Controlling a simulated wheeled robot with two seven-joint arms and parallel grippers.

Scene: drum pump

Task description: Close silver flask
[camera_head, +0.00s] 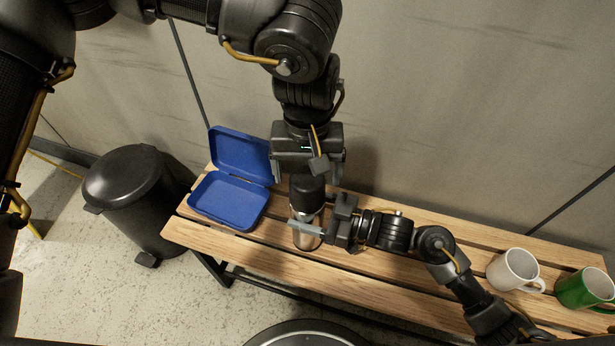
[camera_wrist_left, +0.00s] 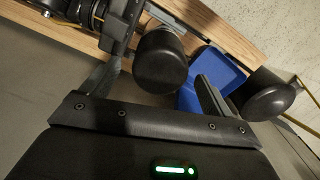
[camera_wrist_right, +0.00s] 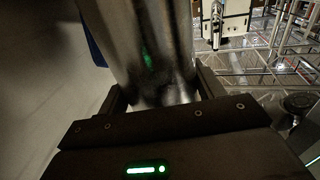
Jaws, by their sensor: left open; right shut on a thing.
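The silver flask (camera_head: 306,240) stands upright on the wooden bench, and its metal body fills the middle of the right wrist view (camera_wrist_right: 150,45). My right gripper (camera_head: 312,226) is shut on the flask's body from the right side. A black lid (camera_head: 307,192) sits in line at the flask's top; I cannot tell how tightly it is seated. My left gripper (camera_head: 305,172) points down above the lid and is open. In the left wrist view the lid (camera_wrist_left: 160,62) lies between the two spread fingers, with gaps beside it.
An open blue box (camera_head: 228,200) is on the bench left of the flask. A white mug (camera_head: 512,268) and a green mug (camera_head: 584,288) stand at the bench's right end. A black bin (camera_head: 135,195) stands on the floor at left. The wall is close behind the bench (camera_head: 400,285).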

